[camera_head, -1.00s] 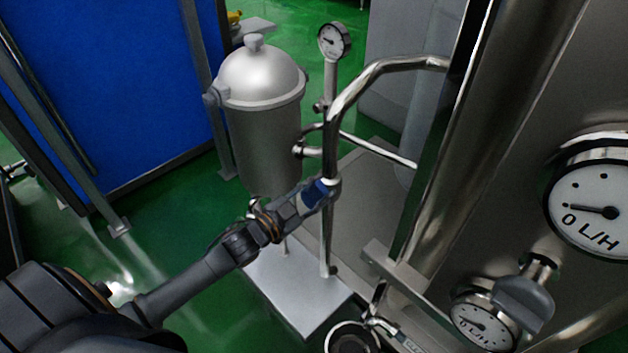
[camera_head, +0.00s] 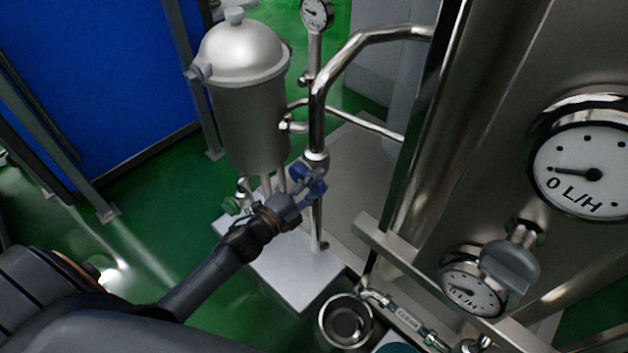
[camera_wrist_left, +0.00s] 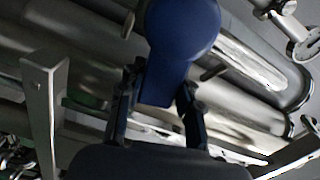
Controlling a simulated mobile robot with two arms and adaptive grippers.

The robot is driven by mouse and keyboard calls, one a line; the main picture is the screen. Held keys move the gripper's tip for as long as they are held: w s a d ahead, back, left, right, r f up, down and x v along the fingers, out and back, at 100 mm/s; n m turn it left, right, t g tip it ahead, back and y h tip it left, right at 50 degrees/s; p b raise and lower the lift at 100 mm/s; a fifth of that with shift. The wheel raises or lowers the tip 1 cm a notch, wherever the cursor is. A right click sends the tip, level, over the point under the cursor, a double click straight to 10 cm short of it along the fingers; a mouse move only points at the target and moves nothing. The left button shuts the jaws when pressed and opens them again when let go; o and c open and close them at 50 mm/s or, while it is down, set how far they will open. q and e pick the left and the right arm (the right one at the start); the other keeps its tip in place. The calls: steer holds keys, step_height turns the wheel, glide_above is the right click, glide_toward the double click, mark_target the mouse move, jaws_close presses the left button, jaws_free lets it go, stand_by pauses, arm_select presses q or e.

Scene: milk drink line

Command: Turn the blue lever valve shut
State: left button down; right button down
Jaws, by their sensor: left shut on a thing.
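The blue lever valve (camera_head: 314,181) sits on the upright steel pipe (camera_head: 317,130) in the head view, to the right of the domed filter vessel. In the left wrist view the blue lever (camera_wrist_left: 184,30) shows large, with its round end up and its narrower part between my fingers. My left gripper (camera_head: 301,188) reaches it from the lower left and is shut on the lever. In the left wrist view its two dark fingers (camera_wrist_left: 158,100) stand on either side of the lever. My right gripper is not in view.
The domed steel vessel (camera_head: 246,95) stands close behind my left gripper. A white base plate (camera_head: 300,275) lies below. A large steel tank with a flow gauge (camera_head: 583,170) fills the right side. A steel cup (camera_head: 346,322) stands at the bottom.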

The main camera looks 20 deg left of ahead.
arm_select(q)
steer(key=shift+d+f+m+b, duration=0.1)
steer(key=shift+f+m+b, duration=0.4)
steer(key=shift+m, duration=0.6)
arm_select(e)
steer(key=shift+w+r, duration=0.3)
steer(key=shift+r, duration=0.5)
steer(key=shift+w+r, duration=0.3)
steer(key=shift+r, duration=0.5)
arm_select(q)
steer(key=shift+f, duration=0.15)
steer(key=c, duration=0.9)
jaws_free()
steer(key=shift+s, duration=0.1)
steer(key=v, duration=1.1)
steer(key=shift+s+a, duration=0.2)
steer(key=shift+s, duration=0.15)
